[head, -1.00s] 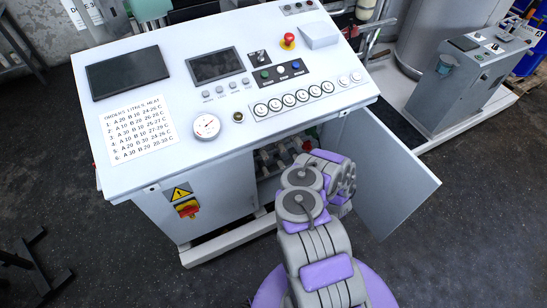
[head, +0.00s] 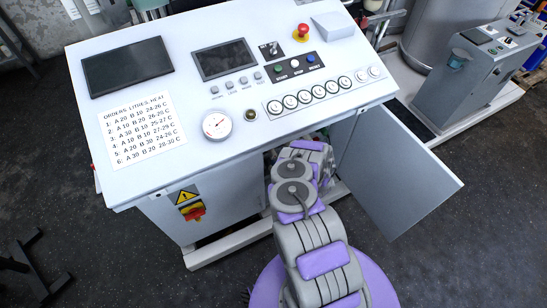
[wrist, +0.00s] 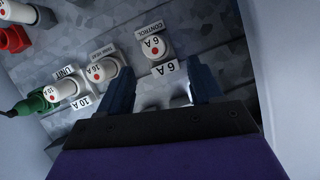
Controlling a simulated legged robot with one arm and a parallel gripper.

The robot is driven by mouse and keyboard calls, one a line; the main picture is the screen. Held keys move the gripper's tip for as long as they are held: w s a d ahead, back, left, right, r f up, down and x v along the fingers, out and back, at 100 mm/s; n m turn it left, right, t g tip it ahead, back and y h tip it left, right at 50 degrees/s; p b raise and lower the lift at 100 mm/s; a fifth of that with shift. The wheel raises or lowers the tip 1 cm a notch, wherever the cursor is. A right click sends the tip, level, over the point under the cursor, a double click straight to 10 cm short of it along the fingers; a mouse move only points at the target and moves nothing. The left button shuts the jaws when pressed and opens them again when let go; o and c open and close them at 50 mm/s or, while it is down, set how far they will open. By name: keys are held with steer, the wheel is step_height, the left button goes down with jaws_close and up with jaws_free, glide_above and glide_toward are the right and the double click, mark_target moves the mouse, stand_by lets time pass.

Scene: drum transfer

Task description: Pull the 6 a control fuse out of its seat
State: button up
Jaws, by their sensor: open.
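The 6 A control fuse (wrist: 154,46) is a white cylinder with a red dot, in its seat on a grey mottled panel in the wrist view. A "CONTROL" label stands at one end and a "6 A" label at the other. My gripper (wrist: 160,72) is open, its two dark blue fingers spread wide, with the fuse beyond the fingertips and roughly centred between them. Nothing is held. Pale rounded shapes show between the fingers near the palm; I cannot tell what they are. In the head view my gripper and the fuse are hidden inside the cabinet.
A 16 A fuse (wrist: 97,68) and a 10 A fuse (wrist: 62,89) sit left of it, with a green part (wrist: 34,103) and a red part (wrist: 13,39) further left. Cabinet walls flank the right. The cabinet door (head: 402,172) stands open under the console (head: 225,140).

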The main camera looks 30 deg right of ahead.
mark_target(276, 155)
steer(key=b+x, duration=0.1)
steer(key=x, duration=0.2)
steer(key=d+b+x, duration=0.1)
steer(key=x, duration=0.2)
steer(key=shift+w+d+f, duration=0.15)
steer(key=shift+w+f, duration=0.15)
steer(key=shift+w, duration=0.05)
steer(key=shift+w+f, duration=0.1)
steer(key=shift+w, duration=0.25)
steer(key=shift+w+a, duration=0.35)
steer(key=shift+a, duration=0.15)
steer(key=shift+d, duration=0.25)
steer(key=c, duration=0.4)
steer(key=shift+s+a, duration=0.1)
steer(key=c, duration=0.7)
